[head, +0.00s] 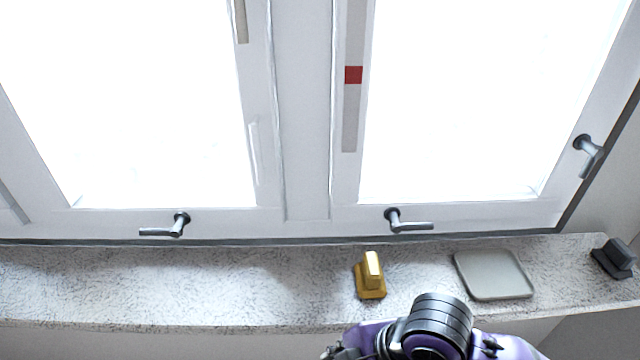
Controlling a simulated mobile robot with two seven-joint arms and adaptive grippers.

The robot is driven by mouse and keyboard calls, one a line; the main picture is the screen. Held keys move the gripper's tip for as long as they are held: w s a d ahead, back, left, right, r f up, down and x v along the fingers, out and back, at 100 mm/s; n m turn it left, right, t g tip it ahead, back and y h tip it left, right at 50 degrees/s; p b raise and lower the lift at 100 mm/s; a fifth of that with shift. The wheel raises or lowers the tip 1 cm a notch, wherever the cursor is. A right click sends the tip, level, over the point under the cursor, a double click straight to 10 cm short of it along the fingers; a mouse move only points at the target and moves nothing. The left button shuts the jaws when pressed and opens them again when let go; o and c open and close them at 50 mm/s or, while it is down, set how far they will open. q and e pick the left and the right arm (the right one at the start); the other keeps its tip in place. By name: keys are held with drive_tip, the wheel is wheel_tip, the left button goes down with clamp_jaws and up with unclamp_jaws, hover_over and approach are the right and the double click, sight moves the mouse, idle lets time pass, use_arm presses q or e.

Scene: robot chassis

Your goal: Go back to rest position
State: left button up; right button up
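A purple and black part of my arm shows at the bottom edge of the head view, right of the middle, in front of the sill. Small dark jointed parts show beside it at the lower edge. They are cut off, and I cannot make out any fingertips or whether a gripper there is open or shut. My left gripper is not in view. I see nothing held.
A speckled window sill (200,290) carries a gold block-like object (370,275), a grey square tray (494,274) that looks empty, and a dark object (614,258) at the right end. Window handles (405,221) stick out above it. The sill's left half is clear.

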drive_tip(key=s+d+f+m+h, duration=0.3)
drive_tip(key=s+d+f+m, duration=0.3)
drive_tip(key=s+d+m, duration=0.4)
drive_tip(key=s+d+f+m+h, duration=0.3)
drive_tip(key=s+d+f+m, duration=0.4)
drive_tip(key=s+d+m, duration=0.3)
drive_tip(key=w+a+f+t+y, duration=0.1)
drive_tip(key=w+a+f+t, duration=0.2)
drive_tip(key=w+f+t, duration=0.3)
drive_tip(key=w+f, duration=0.3)
drive_tip(key=f, duration=0.1)
drive_tip(key=shift+w+m+t+p, duration=0.3)
drive_tip(key=shift+w+m+p, duration=0.05)
drive_tip(key=shift+w+m, duration=0.05)
drive_tip(key=shift+a, duration=0.1)
